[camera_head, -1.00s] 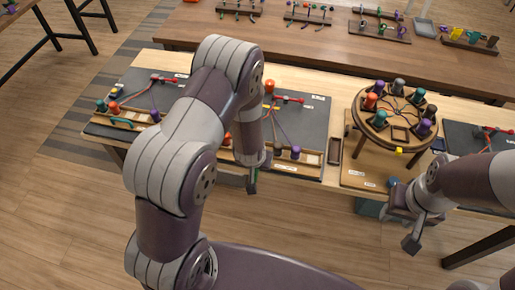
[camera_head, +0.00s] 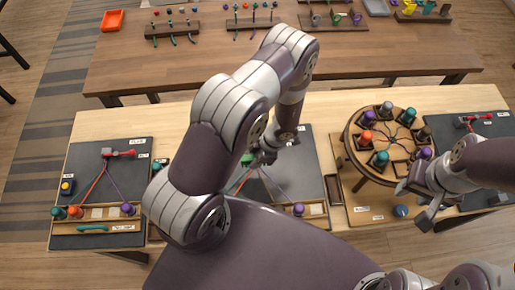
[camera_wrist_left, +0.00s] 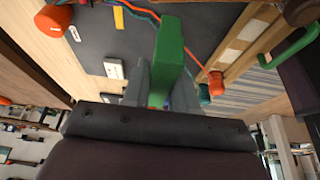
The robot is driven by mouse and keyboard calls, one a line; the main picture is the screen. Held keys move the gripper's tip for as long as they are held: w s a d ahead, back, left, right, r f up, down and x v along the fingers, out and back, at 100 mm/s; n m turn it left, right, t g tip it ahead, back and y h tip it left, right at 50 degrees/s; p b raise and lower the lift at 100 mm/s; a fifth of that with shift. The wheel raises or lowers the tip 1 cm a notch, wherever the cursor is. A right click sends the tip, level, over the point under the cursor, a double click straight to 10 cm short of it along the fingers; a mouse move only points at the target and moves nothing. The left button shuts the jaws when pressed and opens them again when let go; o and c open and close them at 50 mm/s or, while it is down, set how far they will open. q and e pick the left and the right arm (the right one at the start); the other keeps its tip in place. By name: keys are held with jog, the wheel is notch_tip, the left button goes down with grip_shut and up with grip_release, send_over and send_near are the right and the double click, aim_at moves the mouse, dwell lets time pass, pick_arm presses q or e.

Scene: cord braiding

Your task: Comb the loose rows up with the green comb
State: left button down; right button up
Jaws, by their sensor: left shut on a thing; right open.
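My left gripper (camera_head: 262,157) is over the middle dark mat (camera_head: 312,170), shut on a green piece that I take to be the green comb (camera_head: 247,160). In the left wrist view the comb (camera_wrist_left: 167,60) is a plain green block standing between the fingers (camera_wrist_left: 160,88); its teeth do not show. Cords run over the mat below, with an orange-red cord (camera_wrist_left: 193,57) close beside the comb. The loose rows are too small to make out, and contact with the cords cannot be told. My right gripper (camera_head: 428,207) is open and empty by the round stand.
A round wooden stand (camera_head: 350,143) with several coloured bobbins is to the right. A purple bobbin (camera_head: 298,209) stands at the middle mat's front. The left mat (camera_head: 75,170) holds a red-handled tool (camera_head: 120,153), bobbins and a teal handle (camera_head: 93,228). My left arm hides part of the table.

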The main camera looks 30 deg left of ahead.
pick_arm(q)
jog(key=shift+s+d+f, duration=0.1)
jog(key=shift+s+d, duration=0.1)
jog(key=shift+s, duration=0.1)
jog(key=shift+w+f+b, duration=0.1)
jog(key=shift+f+b, duration=0.15)
jog(key=shift+b, duration=0.15)
jog(key=f+b, duration=0.3)
jog(key=shift+w+a+f, duration=0.15)
jog(key=shift+w+a, duration=0.2)
jog(key=f+b, duration=0.4)
jog(key=shift+s+d+f, duration=0.15)
jog(key=shift+s+f, duration=0.05)
jog(key=shift+f, duration=0.05)
jog(key=shift+w+f+b, duration=0.1)
jog(key=shift+f+b, duration=0.15)
jog(key=shift+b, duration=0.05)
jog(key=shift+r, duration=0.1)
jog(key=shift+w+a+p, duration=0.25)
jog(key=shift+w+a, duration=0.2)
jog(key=shift+w, duration=0.2)
jog(key=shift+w+a+p, duration=0.25)
jog(key=shift+w+a, duration=0.15)
jog(key=shift+w, duration=0.2)
